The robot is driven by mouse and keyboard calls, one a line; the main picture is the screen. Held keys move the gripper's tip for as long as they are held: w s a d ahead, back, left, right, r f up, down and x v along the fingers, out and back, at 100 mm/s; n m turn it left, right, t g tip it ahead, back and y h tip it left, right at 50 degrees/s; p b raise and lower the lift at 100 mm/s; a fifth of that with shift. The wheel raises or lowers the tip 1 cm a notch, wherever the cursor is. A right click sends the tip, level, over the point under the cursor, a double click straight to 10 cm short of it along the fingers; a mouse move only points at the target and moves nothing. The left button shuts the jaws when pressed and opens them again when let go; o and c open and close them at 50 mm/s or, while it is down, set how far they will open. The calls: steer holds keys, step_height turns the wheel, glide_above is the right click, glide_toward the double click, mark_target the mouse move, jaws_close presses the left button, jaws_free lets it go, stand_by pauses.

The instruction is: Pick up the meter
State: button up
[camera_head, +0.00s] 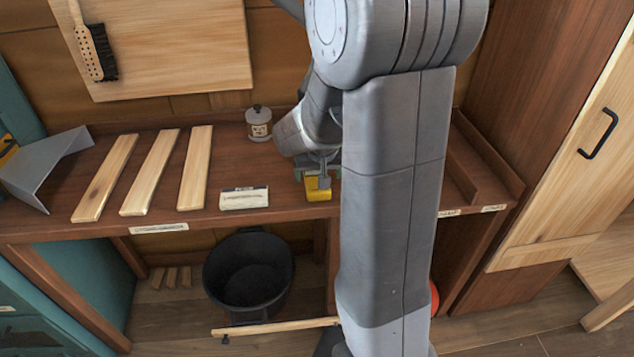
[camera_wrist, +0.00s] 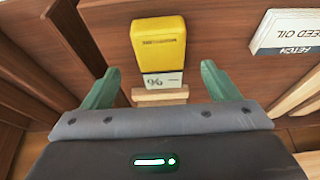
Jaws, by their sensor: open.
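The meter is a yellow block with a pale label marked with a percent sign. In the wrist view the meter (camera_wrist: 160,42) lies on the brown wooden bench, ahead of my gripper and between the lines of its two fingers. In the head view the meter (camera_head: 318,190) is near the bench's front edge, partly hidden by my gripper above it. My gripper (camera_wrist: 157,85) is open, with its green fingers apart and nothing between them. In the head view my gripper (camera_head: 319,168) is at the meter, but I cannot tell whether they touch.
A white labelled block (camera_head: 244,198) lies left of the meter. Three pale wooden slats (camera_head: 150,172) and a grey bent sheet (camera_head: 45,165) lie further left. A black bucket (camera_head: 248,272) stands on the floor below.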

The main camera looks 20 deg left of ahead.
steer(key=shift+x, duration=2.3)
steer(key=shift+s, duration=0.1)
steer(key=c, duration=1.2)
steer(key=shift+o, duration=0.2)
